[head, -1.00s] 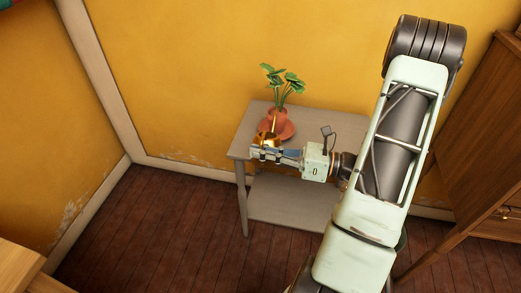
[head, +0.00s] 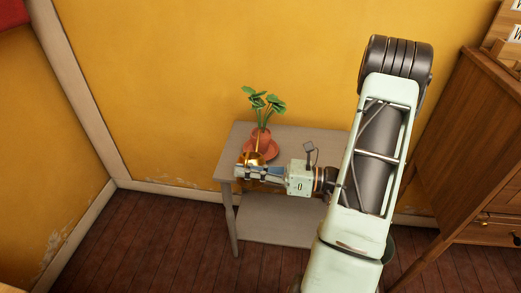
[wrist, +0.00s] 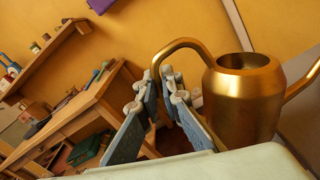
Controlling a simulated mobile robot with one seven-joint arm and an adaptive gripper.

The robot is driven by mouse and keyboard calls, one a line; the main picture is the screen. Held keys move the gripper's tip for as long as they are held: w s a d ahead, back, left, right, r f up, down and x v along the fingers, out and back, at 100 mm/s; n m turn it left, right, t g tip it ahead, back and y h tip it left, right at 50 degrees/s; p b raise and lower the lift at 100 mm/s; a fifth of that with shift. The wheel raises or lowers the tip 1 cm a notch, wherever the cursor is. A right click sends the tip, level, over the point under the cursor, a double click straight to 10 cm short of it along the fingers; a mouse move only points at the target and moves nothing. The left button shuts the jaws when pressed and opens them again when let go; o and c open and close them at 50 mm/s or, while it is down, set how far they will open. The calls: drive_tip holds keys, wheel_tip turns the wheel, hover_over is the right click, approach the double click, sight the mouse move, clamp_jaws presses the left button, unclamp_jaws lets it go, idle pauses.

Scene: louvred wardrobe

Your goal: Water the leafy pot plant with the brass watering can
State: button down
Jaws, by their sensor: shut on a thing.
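The leafy pot plant (head: 264,103) stands in a terracotta pot (head: 261,137) on a saucer on the small grey table. My gripper (head: 246,173) is at the table's front left, in front of the pot, shut on the brass watering can (head: 252,158). In the head view the can is mostly hidden behind the fingers. In the wrist view the can (wrist: 245,98) shows its round body, and its curved handle runs between my fingers (wrist: 167,82). The spout points right and leaves the frame. The can looks tilted against the room's lines. No water is visible.
The grey table (head: 315,140) has bare top to the right of the pot, partly behind my arm. A wooden cabinet (head: 470,140) stands at the right. Yellow walls meet at the left. The wrist view shows a wooden desk (wrist: 80,115) and a wall shelf (wrist: 45,55).

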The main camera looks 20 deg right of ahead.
sight(246, 159)
drive_tip(key=shift+r, duration=0.1)
drive_tip(key=shift+w+d+r+m+p, duration=0.1)
drive_tip(key=shift+r+m+p, duration=0.2)
drive_tip(key=shift+r+p, duration=0.5)
drive_tip(key=shift+f, duration=0.2)
drive_tip(key=shift+w+d+r+m+p, duration=0.15)
drive_tip(key=shift+r+m+p, duration=0.15)
drive_tip(key=shift+r+p, duration=0.5)
drive_tip(key=shift+f, duration=0.15)
drive_tip(key=shift+w+r+p, duration=0.15)
drive_tip(key=shift+r+p, duration=0.45)
drive_tip(key=shift+p, duration=0.45)
drive_tip(key=shift+m, duration=0.3)
drive_tip(key=shift+w+d+r+m+p, duration=0.25)
drive_tip(key=shift+r+p, duration=0.25)
drive_tip(key=shift+p, duration=0.3)
